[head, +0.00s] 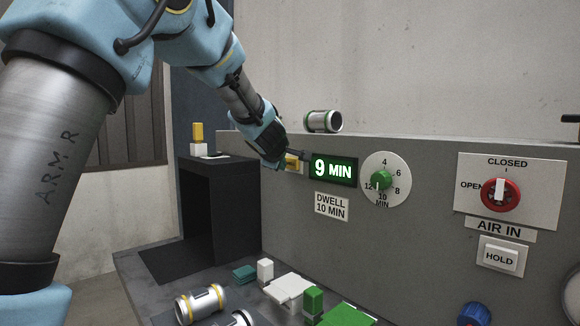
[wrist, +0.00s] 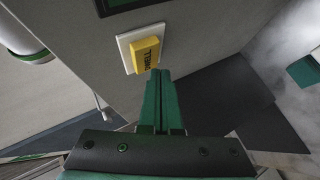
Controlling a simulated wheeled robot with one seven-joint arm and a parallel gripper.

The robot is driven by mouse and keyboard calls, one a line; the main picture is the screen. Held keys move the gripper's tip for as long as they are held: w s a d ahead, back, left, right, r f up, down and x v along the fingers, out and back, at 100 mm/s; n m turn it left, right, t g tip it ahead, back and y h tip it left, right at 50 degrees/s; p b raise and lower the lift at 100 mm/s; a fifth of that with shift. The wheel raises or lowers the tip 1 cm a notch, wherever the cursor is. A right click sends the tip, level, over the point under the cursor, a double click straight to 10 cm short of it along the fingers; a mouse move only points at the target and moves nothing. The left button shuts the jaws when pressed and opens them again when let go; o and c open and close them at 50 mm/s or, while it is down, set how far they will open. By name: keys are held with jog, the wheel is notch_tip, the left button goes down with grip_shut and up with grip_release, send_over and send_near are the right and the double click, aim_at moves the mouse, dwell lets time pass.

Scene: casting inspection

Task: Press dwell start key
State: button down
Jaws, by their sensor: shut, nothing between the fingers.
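The dwell key is a yellow block on a white plate, mounted on the grey panel. It shows in the wrist view (wrist: 146,56) with "DWELL" lettered on it, and in the head view (head: 291,163) partly behind my gripper. My gripper (wrist: 160,74) is shut and empty, its green fingertips right by the key's lower edge. Whether they touch it, I cannot tell. In the head view my gripper (head: 301,155) reaches the panel just left of the lit green display (head: 333,169), which reads "9 MIN". A label (head: 331,206) below reads "DWELL 10 MIN".
A green-knobbed dial (head: 381,180) sits right of the display. Further right are a red air knob (head: 500,194) and a HOLD button (head: 500,257). A metal cylinder (head: 323,121) lies on the panel's top. Castings (head: 201,303) and small blocks (head: 313,300) crowd the bench below.

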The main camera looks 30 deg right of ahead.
jog(key=shift+a, duration=0.15)
jog(key=a+b, duration=0.1)
jog(key=a, duration=0.1)
jog(key=s+a+b, duration=0.1)
jog(key=a, duration=0.1)
jog(key=shift+a, duration=0.35)
dwell(0.7)
